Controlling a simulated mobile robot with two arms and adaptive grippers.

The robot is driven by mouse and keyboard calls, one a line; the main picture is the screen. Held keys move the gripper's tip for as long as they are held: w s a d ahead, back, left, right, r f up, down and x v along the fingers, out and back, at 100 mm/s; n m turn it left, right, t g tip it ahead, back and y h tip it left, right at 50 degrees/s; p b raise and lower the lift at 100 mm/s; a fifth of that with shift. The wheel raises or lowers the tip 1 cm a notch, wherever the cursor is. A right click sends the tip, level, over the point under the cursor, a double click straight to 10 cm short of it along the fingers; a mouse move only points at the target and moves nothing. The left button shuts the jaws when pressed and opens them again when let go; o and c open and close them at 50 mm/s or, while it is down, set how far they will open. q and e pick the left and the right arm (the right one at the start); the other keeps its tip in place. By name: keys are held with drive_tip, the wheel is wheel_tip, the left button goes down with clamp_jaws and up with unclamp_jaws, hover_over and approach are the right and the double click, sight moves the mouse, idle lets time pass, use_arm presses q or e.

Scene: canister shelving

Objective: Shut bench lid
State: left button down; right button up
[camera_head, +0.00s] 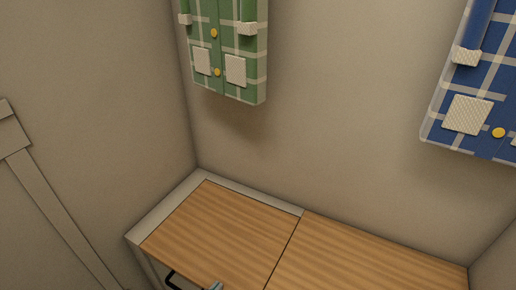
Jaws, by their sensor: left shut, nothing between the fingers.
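The bench (158,213) stands in the corner against the back wall, with a pale rim along its left and back edges. Its top has a left wooden panel (225,225) and a right wooden panel (365,255), split by a dark seam. The left panel looks flat, lying within the rim. A black handle (173,279) shows at its front left. The tip of my left gripper (216,286) shows at the bottom edge, close to the left panel's front edge; contact is unclear. It is shut and empty. My right gripper is out of view.
A green plaid coat (228,50) hangs on the wall above the bench's left part. A blue plaid coat (475,95) hangs at the upper right. Pale trim (55,205) runs along the left wall. The panel tops are clear.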

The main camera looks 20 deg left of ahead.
use_arm(q)
drive_tip(key=shift+s+f, duration=0.35)
drive_tip(key=shift+f, duration=0.3)
drive_tip(key=shift+d+f, duration=0.1)
drive_tip(key=shift+d, duration=0.05)
drive_tip(key=shift+s, duration=0.1)
drive_tip(key=r+v, duration=0.1)
drive_tip(key=v, duration=1)
drive_tip(key=shift+a+r, duration=0.2)
drive_tip(key=shift+r, duration=0.15)
drive_tip(key=shift+s, duration=0.15)
